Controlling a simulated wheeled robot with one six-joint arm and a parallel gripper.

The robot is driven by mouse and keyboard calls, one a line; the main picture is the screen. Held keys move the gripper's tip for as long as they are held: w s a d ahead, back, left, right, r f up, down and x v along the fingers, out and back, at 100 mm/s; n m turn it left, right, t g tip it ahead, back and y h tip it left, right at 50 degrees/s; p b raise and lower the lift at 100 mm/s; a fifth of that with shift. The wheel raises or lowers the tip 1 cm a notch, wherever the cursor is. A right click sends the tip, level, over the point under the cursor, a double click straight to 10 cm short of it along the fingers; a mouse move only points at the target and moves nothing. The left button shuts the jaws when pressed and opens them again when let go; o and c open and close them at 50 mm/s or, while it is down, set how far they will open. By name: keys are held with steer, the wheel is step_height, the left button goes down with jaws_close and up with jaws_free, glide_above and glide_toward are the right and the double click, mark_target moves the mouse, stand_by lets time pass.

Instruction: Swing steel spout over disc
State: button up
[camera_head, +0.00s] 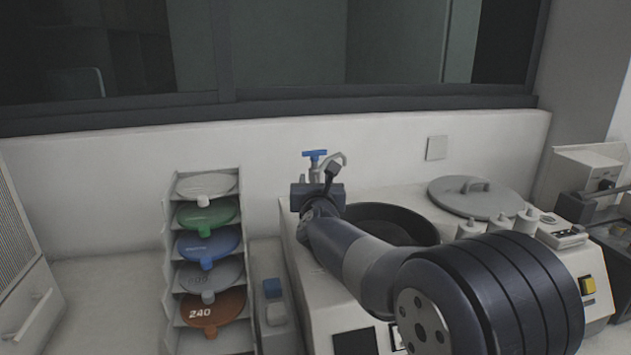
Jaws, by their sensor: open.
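The steel spout (341,158) is a small curved tube at the back of the machine, beside a valve with a blue handle (315,154). My gripper (322,178) is at the foot of the valve and spout, seen from behind and partly covering them. It is open; I cannot tell whether a finger touches the spout. A round black bowl (426,229) lies right of and nearer than the spout. The disc's surface in it is dark, and my arm hides its near part.
A grey round lid (455,187) with a handle lies right of the bowl, near several pale cylinders (497,225). A rack (175,262) of coloured discs stands at left. A yellow button (587,285) is on the machine's right front. A wall (240,150) closes the back.

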steer(key=shift+c, duration=0.2)
jaws_close()
steer(key=shift+a, duration=0.15)
stand_by(0.4)
